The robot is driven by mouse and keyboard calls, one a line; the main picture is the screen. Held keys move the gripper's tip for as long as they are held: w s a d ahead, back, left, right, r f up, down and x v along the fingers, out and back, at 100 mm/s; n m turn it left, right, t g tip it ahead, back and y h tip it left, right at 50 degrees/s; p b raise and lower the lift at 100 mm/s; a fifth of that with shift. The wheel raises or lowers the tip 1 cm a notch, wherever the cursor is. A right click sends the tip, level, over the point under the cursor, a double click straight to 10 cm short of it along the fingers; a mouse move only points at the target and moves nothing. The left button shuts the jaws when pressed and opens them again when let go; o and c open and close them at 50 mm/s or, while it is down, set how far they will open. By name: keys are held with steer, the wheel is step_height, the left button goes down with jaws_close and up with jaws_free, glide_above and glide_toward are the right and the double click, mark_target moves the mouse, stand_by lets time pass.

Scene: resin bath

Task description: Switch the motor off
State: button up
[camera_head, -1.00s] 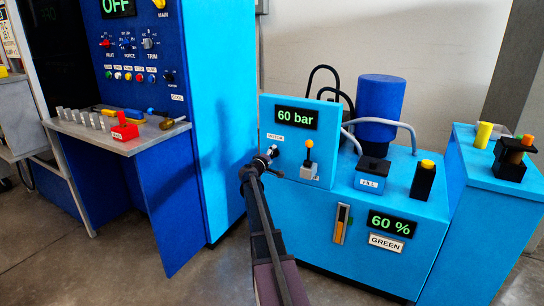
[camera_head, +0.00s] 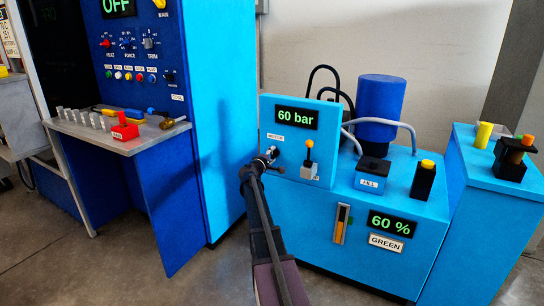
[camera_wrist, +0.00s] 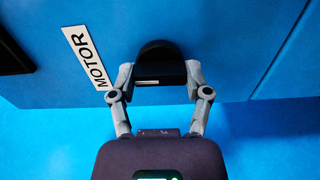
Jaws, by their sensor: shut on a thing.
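The motor switch is a black rounded knob (camera_wrist: 161,62) on the blue panel, with a pale line on its face. A white MOTOR label (camera_wrist: 86,57) is beside it in the wrist view; the label also shows in the head view (camera_head: 275,137). My gripper (camera_wrist: 160,80) is shut on the knob, one finger on each side of it. In the head view my gripper (camera_head: 268,160) is at the panel's left part and hides most of the knob. The panel display (camera_head: 296,117) reads 60 bar.
A lever with an orange top (camera_head: 309,154) stands just right of my gripper. The FILL box (camera_head: 372,178) and a black post with a yellow top (camera_head: 424,180) stand further right. A tall blue cabinet (camera_head: 220,120) is close on the left.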

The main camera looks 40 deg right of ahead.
steer(key=shift+d, duration=0.15)
steer(key=o, duration=1.2)
steer(key=shift+c, duration=0.2)
steer(key=v, duration=1.2)
